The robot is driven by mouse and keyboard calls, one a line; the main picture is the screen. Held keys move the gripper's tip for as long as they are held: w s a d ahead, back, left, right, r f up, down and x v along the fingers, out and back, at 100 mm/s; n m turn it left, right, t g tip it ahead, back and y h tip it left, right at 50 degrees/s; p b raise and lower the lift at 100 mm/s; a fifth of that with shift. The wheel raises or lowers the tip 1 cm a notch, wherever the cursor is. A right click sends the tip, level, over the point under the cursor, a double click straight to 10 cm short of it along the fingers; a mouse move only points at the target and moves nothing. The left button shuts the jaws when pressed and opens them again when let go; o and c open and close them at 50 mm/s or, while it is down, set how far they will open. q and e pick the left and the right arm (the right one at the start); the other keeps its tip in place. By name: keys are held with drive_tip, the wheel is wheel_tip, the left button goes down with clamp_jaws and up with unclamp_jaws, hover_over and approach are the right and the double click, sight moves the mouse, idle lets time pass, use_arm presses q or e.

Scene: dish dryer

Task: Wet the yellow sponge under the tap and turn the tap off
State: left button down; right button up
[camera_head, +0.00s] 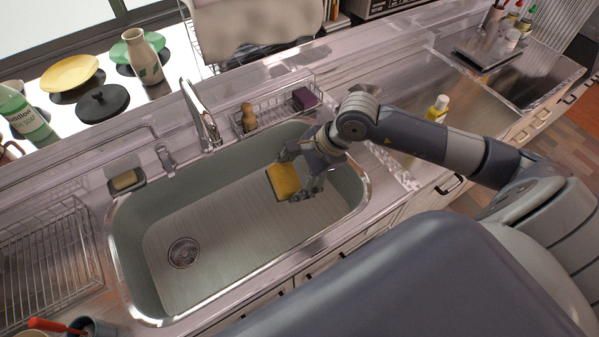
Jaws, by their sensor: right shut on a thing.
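The yellow sponge (284,181) is held between the fingers of my right gripper (298,178), over the right half of the sink. The gripper is shut on it. The silver tap (201,115) stands at the back rim of the sink, to the left of the sponge and apart from it. I see no clear water stream from the tap, and whether the sponge is wet cannot be told. The grey sink (215,215) looks empty, with a round drain (183,253) at its lower left. My left gripper is not in view.
A wire caddy (277,110) with a wooden brush (248,118) and a purple sponge (305,98) sits behind the sink. A soap dish (126,181) is at the sink's left corner. A wire rack (48,262) stands at left. A yellow bottle (437,109) stands at right, beyond my arm.

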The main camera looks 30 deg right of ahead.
sight(283, 172)
drive_tip(key=shift+w+a, duration=0.35)
drive_tip(key=shift+a, duration=0.15)
drive_tip(key=shift+w+a+f+p, duration=0.3)
drive_tip(key=shift+w+a, duration=0.45)
drive_tip(key=shift+a, duration=0.2)
use_arm(q)
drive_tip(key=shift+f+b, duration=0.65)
drive_tip(key=shift+b, duration=0.4)
use_arm(e)
drive_tip(key=w+a+f, duration=0.2)
drive_tip(key=w+a, duration=0.3)
drive_tip(key=a, duration=0.2)
drive_tip(key=shift+w, duration=0.35)
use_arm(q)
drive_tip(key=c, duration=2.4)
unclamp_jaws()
